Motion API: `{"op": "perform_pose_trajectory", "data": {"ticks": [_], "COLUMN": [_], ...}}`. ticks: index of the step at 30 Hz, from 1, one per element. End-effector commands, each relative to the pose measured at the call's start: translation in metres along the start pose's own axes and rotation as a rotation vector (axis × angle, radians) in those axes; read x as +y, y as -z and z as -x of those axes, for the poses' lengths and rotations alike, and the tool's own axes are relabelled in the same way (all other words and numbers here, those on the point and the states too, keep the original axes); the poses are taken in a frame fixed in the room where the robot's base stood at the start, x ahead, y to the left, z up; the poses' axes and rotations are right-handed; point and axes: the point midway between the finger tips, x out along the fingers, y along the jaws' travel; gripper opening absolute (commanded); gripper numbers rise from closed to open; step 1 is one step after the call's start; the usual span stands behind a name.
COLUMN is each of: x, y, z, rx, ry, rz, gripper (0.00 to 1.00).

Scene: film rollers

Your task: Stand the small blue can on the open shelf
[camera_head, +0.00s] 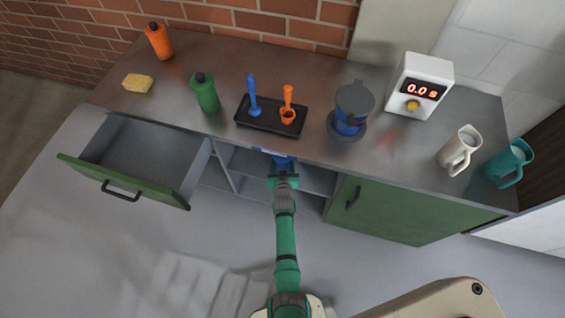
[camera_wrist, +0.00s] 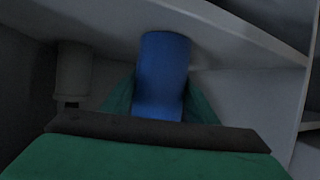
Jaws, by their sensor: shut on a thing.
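The small blue can (camera_head: 283,162) is at the mouth of the open shelf (camera_head: 318,179), just below the counter's front edge. My gripper (camera_head: 284,178) is shut on the can, with my arm reaching in from the front. In the wrist view the blue can (camera_wrist: 163,68) stands out between my green fingers (camera_wrist: 160,105), one on each side. A dark bar of the gripper hides the can's near end. I cannot tell whether the can touches the shelf board.
A green-fronted drawer (camera_head: 125,185) stands open left of the shelf; a closed green door (camera_head: 395,212) is to its right. A grey cylindrical thing (camera_wrist: 73,72) shows beside the can. The counter (camera_head: 215,135) above holds bottles, a tray (camera_head: 270,119), a grinder-like device (camera_head: 352,105), a timer and jugs.

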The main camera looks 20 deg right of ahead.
Motion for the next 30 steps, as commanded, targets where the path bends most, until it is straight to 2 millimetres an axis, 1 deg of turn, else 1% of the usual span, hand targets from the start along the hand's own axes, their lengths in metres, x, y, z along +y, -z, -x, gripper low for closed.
{"op": "perform_pose_trajectory", "data": {"ticks": [13,14,15,16,30], "x": [0.0011,0.0018,0.0020,0.0012,0.0000], "y": [-0.0008,-0.0024,-0.0023,-0.0024,-0.0010], "z": [-0.0013,-0.0009,-0.0009,-0.0008,0.0000], "rx": [0.003,0.000,0.000,0.000,0.000], "ry": [-0.001,-0.002,-0.003,-0.002,-0.001], "rz": [0.001,0.000,0.000,0.001,0.000], "gripper": [0.17,0.58,0.68,0.72,0.72]}}
